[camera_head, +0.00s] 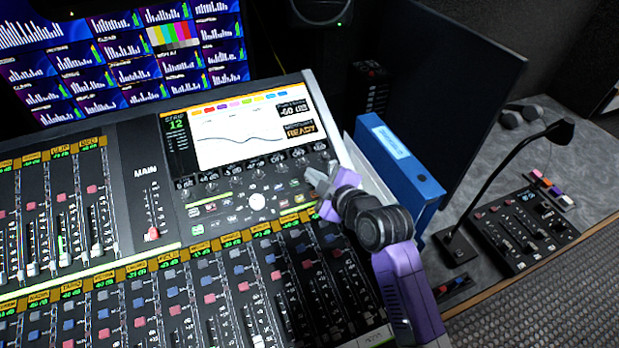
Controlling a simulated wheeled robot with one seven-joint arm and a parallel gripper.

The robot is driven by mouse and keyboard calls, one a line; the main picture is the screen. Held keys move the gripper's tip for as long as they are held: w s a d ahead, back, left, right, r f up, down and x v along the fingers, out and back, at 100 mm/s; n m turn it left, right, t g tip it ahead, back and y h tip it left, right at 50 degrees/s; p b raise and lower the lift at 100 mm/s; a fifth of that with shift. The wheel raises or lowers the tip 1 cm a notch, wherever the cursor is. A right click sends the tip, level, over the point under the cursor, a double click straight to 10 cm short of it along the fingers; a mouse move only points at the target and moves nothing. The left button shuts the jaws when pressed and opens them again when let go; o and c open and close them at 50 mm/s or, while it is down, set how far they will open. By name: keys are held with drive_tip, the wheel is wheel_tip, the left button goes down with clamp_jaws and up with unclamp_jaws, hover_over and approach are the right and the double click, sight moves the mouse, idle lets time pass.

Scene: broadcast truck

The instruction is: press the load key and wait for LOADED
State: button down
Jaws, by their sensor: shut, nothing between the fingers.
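A mixing console (147,188) fills the left and middle of the view. Its lit screen (240,130) shows STRIP 12, a curve and a -60 dB readout; an orange label (303,132) at its right is too small to read surely. Below the screen are a row of knobs, small lit buttons (210,207) and a white round control (257,202). My gripper (312,178) is shut and empty, over the right end of the knob row. I cannot tell whether its tips touch the panel. No key marked load and no LOADED text can be read.
A blue binder (400,160) stands close to the right of my gripper. A dark monitor (440,85) rises behind it. A gooseneck microphone (510,170) and a small control box (522,225) stand at the right. Fader banks (190,300) lie in front. Meter screens (120,55) are at the back left.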

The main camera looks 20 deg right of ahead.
drive_tip(key=shift+w+f+b, duration=0.15)
drive_tip(key=shift+f+b, duration=0.25)
drive_tip(key=shift+b, duration=0.05)
idle(0.5)
drive_tip(key=shift+r, duration=0.1)
drive_tip(key=shift+s+r+p, duration=0.3)
drive_tip(key=shift+r+p, duration=0.35)
drive_tip(key=shift+r, duration=0.15)
drive_tip(key=shift+s+r+p, duration=0.35)
drive_tip(key=shift+r+p, duration=0.3)
drive_tip(key=shift+r, duration=0.1)
drive_tip(key=shift+s+r+p, duration=0.3)
drive_tip(key=shift+r+p, duration=0.35)
drive_tip(key=shift+r, duration=0.05)
drive_tip(key=shift+s+r+p, duration=0.35)
drive_tip(key=shift+r+p, duration=0.3)
drive_tip(key=shift+r, duration=0.1)
